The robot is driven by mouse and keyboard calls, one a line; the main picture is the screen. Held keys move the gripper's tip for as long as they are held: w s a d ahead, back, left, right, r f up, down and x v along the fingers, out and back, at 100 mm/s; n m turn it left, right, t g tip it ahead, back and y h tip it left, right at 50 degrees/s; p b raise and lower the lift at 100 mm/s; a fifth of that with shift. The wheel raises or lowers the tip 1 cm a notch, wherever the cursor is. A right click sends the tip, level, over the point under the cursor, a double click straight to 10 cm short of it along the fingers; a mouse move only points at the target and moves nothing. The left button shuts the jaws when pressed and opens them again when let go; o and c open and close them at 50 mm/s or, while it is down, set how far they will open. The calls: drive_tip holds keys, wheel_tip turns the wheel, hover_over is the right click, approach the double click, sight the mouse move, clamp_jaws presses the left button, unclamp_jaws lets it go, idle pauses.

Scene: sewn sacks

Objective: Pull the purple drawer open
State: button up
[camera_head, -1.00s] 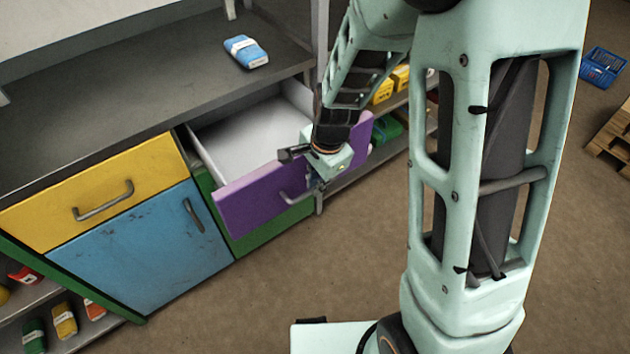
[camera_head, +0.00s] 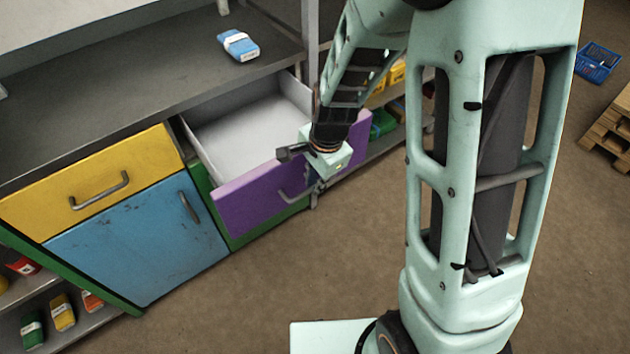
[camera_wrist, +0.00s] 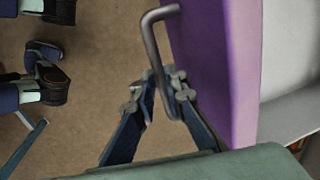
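The purple drawer (camera_head: 250,200) stands well out of the counter, its white inside showing empty where visible. It also shows in the wrist view (camera_wrist: 215,60), seen close along its front. Its grey bar handle (camera_wrist: 150,40) sticks out from the front; in the head view only its left part (camera_head: 284,196) shows beside my gripper. My gripper (camera_wrist: 164,78) has its two dark blue fingers closed in on the handle bar, one tip on each side. In the head view my gripper (camera_head: 316,184) is at the drawer front, its fingertips partly hidden.
A yellow drawer (camera_head: 90,190) and a blue door (camera_head: 140,245), both shut, are left of the purple drawer. A blue-and-white pack (camera_head: 238,45) lies on the dark countertop (camera_head: 120,95). A blue crate (camera_head: 597,62) and wooden pallet (camera_head: 610,135) stand far right. The brown floor in front is clear.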

drive_tip(key=o, duration=0.3)
wheel_tip(320, 180, up, 12)
drive_tip(key=s+d, duration=0.1)
drive_tip(key=s, duration=0.1)
drive_tip(key=shift+d, duration=0.15)
idle(0.3)
drive_tip(key=shift+f, duration=0.1)
